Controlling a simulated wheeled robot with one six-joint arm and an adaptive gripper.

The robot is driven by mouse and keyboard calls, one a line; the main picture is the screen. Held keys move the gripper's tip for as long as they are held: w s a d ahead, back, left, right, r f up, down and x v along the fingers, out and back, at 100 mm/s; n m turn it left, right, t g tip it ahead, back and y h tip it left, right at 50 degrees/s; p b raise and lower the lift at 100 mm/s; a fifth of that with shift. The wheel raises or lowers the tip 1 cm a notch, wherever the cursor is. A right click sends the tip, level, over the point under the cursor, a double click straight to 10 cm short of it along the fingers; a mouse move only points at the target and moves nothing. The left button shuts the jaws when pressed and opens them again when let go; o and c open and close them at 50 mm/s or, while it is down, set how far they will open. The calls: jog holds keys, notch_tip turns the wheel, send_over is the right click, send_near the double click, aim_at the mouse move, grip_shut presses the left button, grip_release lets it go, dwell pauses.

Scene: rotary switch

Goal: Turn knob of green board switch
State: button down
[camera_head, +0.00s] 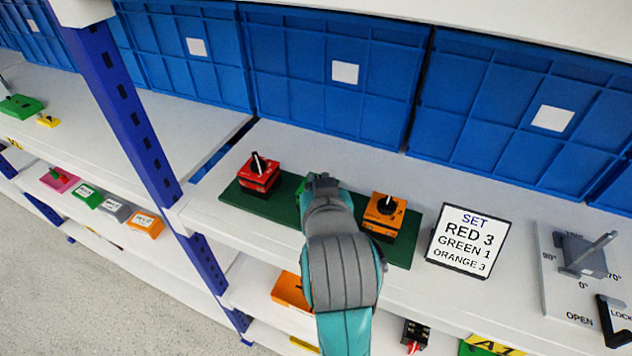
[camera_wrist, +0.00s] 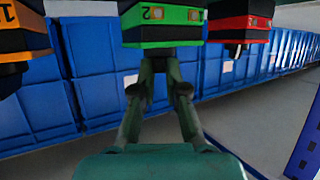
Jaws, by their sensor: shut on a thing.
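A dark green board (camera_head: 228,190) lies on the white shelf and carries three box switches. The red switch (camera_head: 258,173) is at its left end with a black knob on top. The orange switch (camera_head: 384,214) is at its right end, also with a black knob. The green switch (camera_head: 301,187) sits between them, mostly hidden by my gripper (camera_head: 322,180). In the wrist view the green switch (camera_wrist: 162,25) is at the top centre, upside down. My gripper's fingers (camera_wrist: 159,62) reach its knob side and are shut on the knob, which they hide.
A sign (camera_head: 466,240) reading SET, RED 3, GREEN 1, ORANGE 3 stands right of the board. A grey lever switch (camera_head: 582,256) is farther right. Blue bins (camera_head: 335,75) line the back. A blue post (camera_head: 128,110) stands left of the board.

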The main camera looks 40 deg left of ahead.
jog(key=shift+w+d+n+g+y, duration=0.15)
jog(key=shift+n+g+y, duration=0.4)
jog(key=shift+n+g, duration=0.25)
jog(key=shift+w+d+n+g+y, duration=0.1)
jog(key=shift+w+n+g+y, duration=0.05)
jog(key=shift+n+g+y, duration=0.5)
jog(key=shift+n, duration=0.25)
jog(key=c, duration=1.2)
grip_release()
jog(key=v, duration=1.2)
jog(key=shift+w, duration=0.15)
jog(key=shift+r, duration=0.1)
